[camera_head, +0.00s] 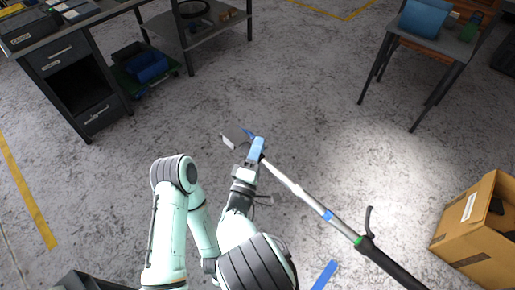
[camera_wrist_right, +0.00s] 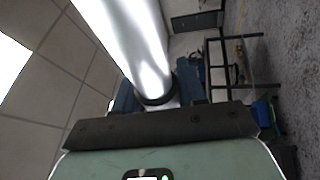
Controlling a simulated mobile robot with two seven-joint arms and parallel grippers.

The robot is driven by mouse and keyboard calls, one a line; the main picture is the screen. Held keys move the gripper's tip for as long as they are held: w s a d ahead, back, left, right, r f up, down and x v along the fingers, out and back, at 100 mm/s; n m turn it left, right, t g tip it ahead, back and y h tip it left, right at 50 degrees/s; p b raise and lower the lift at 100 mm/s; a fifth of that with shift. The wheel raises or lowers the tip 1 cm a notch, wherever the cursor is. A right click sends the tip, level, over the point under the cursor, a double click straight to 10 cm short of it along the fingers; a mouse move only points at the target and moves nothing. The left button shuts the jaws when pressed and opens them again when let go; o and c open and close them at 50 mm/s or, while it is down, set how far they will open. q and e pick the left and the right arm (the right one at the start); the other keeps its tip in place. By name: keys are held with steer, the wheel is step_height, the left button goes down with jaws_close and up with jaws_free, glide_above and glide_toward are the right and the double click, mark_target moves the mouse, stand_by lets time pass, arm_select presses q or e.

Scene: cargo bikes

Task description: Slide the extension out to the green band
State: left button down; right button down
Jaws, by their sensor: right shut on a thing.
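A long pole runs diagonally in the head view, from my right gripper down to the lower right edge. Its silver extension (camera_head: 297,188) carries a blue band (camera_head: 328,215). A green band (camera_head: 360,240) sits beside the mouth of the black outer tube (camera_head: 392,265), near a dark lever (camera_head: 368,220). The blue band is apart from the green one, nearer my gripper. My right gripper (camera_head: 256,150) is shut on the extension's far end. In the right wrist view the bright tube (camera_wrist_right: 130,45) runs between its blue fingers (camera_wrist_right: 160,97).
A dark desk (camera_head: 75,75) and shelf table (camera_head: 200,45) stand at the back left. A small table (camera_head: 435,40) with a blue bin (camera_head: 424,18) is back right. A cardboard box (camera_head: 480,225) stands at the right. Open concrete floor lies between.

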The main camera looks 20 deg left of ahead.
steer(key=shift+a+r, duration=0.2)
steer(key=shift+a, duration=0.05)
steer(key=c, duration=0.8)
jaws_free()
steer(key=shift+o, duration=0.3)
steer(key=shift+a+f, duration=0.1)
steer(key=shift+s+f, duration=0.1)
steer(key=shift+s, duration=0.15)
steer(key=v, duration=1.2)
steer(key=shift+s+b, duration=0.4)
steer(key=shift+f, duration=0.15)
